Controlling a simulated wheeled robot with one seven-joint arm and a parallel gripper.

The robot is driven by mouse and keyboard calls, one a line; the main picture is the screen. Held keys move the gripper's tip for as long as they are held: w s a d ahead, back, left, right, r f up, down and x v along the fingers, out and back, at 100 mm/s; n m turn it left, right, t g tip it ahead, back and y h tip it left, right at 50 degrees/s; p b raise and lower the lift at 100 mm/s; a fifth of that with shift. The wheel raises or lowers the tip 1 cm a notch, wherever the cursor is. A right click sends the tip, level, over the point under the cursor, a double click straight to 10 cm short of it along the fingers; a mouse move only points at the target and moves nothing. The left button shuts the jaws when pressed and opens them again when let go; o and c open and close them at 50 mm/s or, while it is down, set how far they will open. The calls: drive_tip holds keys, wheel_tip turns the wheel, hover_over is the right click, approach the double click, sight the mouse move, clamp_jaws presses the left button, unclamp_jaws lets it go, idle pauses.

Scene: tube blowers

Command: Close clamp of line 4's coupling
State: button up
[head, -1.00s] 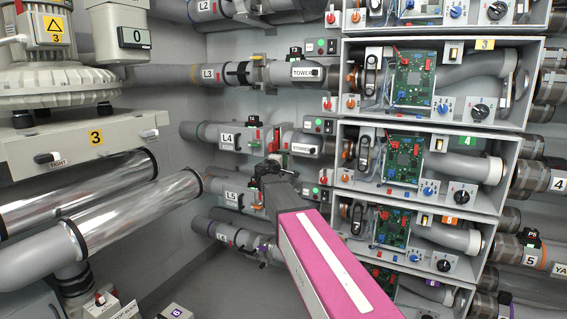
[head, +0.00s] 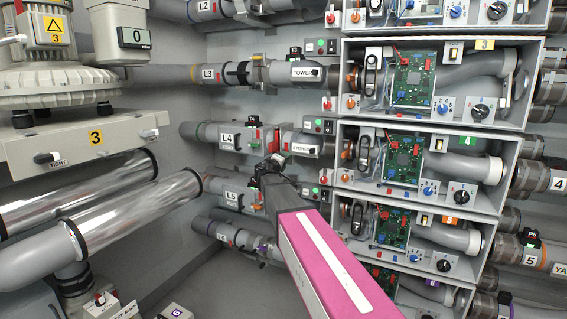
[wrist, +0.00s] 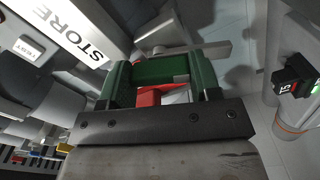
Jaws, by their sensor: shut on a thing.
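Line 4's pipe, labelled L4 (head: 227,138), runs in from the left wall in the head view. My gripper (head: 268,163) is just below and right of that coupling, at the end of my pink arm. A red part (wrist: 150,96) shows below the bar. The exact finger contact is hidden, and I cannot tell whether the clamp is fully closed.
A pipe with a STORE label (wrist: 84,47) is close at upper left in the wrist view. A black and red switch (wrist: 291,84) is at right. In the head view, line 3 (head: 208,73) runs above and line 5 (head: 231,196) below. The open line 4 cabinet (head: 425,160) stands right.

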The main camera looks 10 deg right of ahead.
drive_tip(key=m, duration=1.3)
drive_tip(key=shift+m, duration=0.3)
idle(0.4)
drive_tip(key=o, duration=1.3)
drive_tip(key=v, duration=1.1)
